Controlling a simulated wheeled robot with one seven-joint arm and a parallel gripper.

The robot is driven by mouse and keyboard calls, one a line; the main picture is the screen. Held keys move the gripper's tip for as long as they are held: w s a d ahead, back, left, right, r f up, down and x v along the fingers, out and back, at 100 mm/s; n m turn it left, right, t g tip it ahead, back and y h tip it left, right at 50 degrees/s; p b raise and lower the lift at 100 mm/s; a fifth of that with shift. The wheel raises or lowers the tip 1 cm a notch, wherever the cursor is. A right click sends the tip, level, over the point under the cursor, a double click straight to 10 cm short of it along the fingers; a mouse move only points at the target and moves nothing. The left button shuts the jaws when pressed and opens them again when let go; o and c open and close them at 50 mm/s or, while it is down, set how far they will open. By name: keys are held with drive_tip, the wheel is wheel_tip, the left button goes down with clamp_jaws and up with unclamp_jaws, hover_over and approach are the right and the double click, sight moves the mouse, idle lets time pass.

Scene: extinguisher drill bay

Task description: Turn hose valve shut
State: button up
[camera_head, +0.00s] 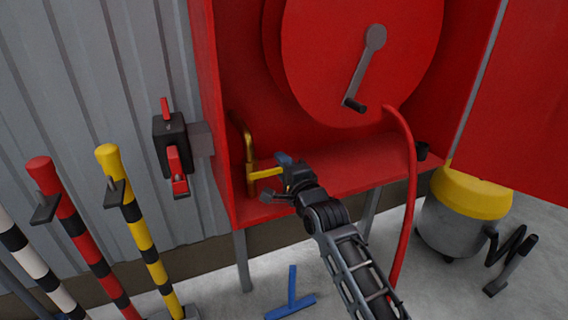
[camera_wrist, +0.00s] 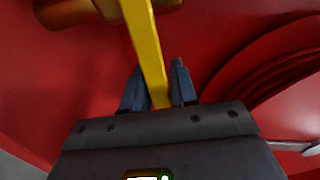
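The hose valve is a brass pipe (camera_head: 248,145) with a yellow lever (camera_head: 264,174), at the lower left inside the red cabinet. The lever points right, roughly level, toward my gripper (camera_head: 279,175). In the wrist view, the yellow lever (camera_wrist: 148,50) runs down between the two dark blue fingers of my gripper (camera_wrist: 158,80). The brass body (camera_wrist: 75,12) shows at the top left of the wrist view. The lever's near end is partly hidden by the gripper.
A red hose reel (camera_head: 340,60) with a crank is above right, and its red hose (camera_head: 410,180) hangs down beside my arm. A black wall box (camera_head: 170,145) with red handles is left of the cabinet. Striped posts (camera_head: 135,220) stand at left. A yellow-topped bin (camera_head: 465,205) is right.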

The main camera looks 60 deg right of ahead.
drive_tip(key=shift+o, duration=1.4)
drive_tip(key=shift+d, duration=0.15)
drive_tip(key=shift+s, duration=0.1)
drive_tip(key=p+v, duration=0.1)
drive_tip(key=v, duration=0.6)
drive_tip(key=shift+s+a, duration=0.3)
